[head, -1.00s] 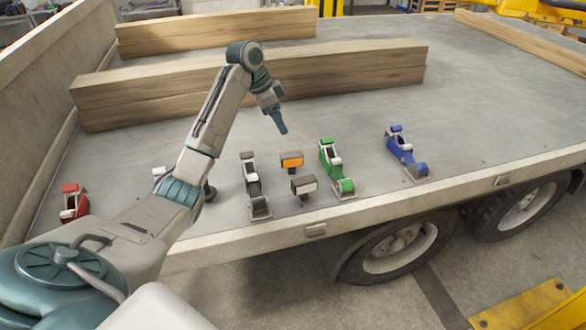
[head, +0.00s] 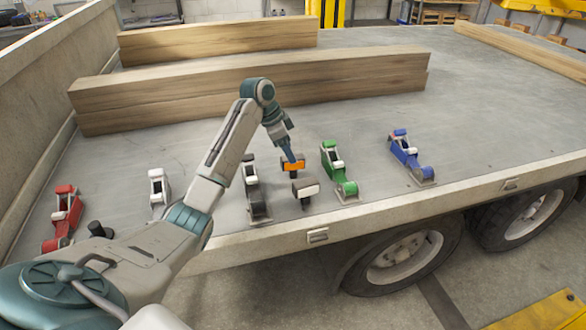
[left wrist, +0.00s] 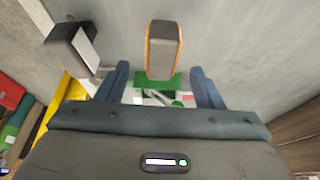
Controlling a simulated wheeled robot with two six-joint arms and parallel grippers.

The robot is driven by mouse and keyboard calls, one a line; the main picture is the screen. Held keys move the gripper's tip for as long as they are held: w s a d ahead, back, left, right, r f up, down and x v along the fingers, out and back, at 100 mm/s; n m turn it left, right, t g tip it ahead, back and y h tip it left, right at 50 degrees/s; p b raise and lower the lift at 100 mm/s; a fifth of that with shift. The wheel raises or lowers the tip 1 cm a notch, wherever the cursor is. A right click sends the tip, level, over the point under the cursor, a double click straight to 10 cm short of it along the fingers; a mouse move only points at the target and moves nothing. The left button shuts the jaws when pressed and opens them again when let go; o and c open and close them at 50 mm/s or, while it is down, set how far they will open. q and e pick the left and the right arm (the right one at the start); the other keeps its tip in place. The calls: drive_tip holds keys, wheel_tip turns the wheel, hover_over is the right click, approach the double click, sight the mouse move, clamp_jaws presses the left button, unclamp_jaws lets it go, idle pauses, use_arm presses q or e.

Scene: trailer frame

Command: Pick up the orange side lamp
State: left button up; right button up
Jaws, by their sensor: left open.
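The orange side lamp (head: 292,164) stands on the trailer bed, its orange face toward the front edge. In the left wrist view the lamp (left wrist: 163,46) shows as a dark housing with an orange rim, just beyond and between the fingertips. My left gripper (head: 293,157) points down over the lamp from behind; its fingers (left wrist: 160,84) are spread apart with nothing gripped. The fingertips partly overlap the lamp's top in the head view, and I cannot tell whether they touch. My right gripper is not in view.
A white-faced lamp (head: 306,188) stands close in front, also in the wrist view (left wrist: 74,46). A black ratchet (head: 254,188) is to the left, a green one (head: 338,172) to the right, a blue one (head: 411,158) farther right. Timber beams (head: 250,90) lie behind.

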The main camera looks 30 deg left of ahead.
sight(293, 167)
use_arm(q)
drive_tip(key=x, duration=0.5)
drive_tip(key=shift+a+f, duration=0.15)
drive_tip(key=c, duration=1.2)
